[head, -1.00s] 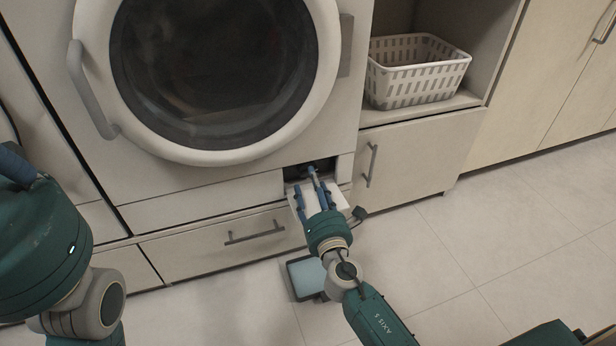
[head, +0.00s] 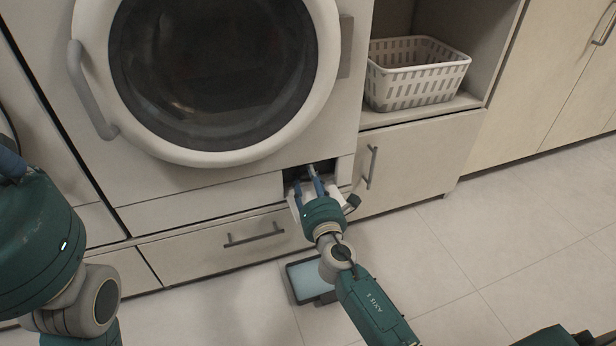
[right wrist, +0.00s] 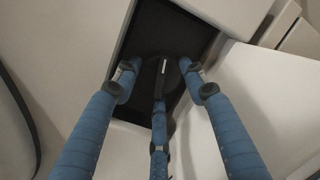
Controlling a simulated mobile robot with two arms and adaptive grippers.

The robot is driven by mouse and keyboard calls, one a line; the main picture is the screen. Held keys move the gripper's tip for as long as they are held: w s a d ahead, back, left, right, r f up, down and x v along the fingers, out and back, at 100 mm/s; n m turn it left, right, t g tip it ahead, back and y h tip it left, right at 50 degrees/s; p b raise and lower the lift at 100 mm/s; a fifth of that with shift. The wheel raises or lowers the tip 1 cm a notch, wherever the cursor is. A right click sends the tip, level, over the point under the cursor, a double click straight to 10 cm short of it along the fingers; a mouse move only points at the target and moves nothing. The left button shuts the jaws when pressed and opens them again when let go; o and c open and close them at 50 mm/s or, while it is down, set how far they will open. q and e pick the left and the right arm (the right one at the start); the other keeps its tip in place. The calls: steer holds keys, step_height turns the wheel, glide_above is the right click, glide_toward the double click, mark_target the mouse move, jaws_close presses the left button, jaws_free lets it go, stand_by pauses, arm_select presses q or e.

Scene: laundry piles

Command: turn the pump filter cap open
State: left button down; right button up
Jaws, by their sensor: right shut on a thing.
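The pump filter cap (right wrist: 174,82) is a dark round piece with a small white mark, inside the dark recess (head: 290,174) at the washer's lower right. In the head view it is hidden behind my fingers. My right gripper (head: 313,179) reaches into this recess from the front. In the right wrist view, the blue fingers of the right gripper (right wrist: 160,88) are around the cap, shut on it. The pale hatch flap beside the recess is partly covered by the gripper. My left arm shows at the left edge of the head view, but its gripper is out of view.
A shallow tray (head: 294,283) with a light blue inside lies on the floor below the recess, partly behind my right arm. The washer door (head: 205,157) is shut above. A white basket (head: 415,88) stands in the right shelf. Floor at right is clear.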

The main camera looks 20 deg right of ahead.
steer(key=shift+a+f+m, duration=0.1)
steer(key=shift+f+m, duration=0.1)
steer(key=shift+m, duration=0.3)
steer(key=o, duration=0.9)
steer(key=shift+c, duration=0.2)
steer(key=s, duration=1.2)
steer(key=shift+a, duration=0.45)
steer(key=shift+r, duration=0.1)
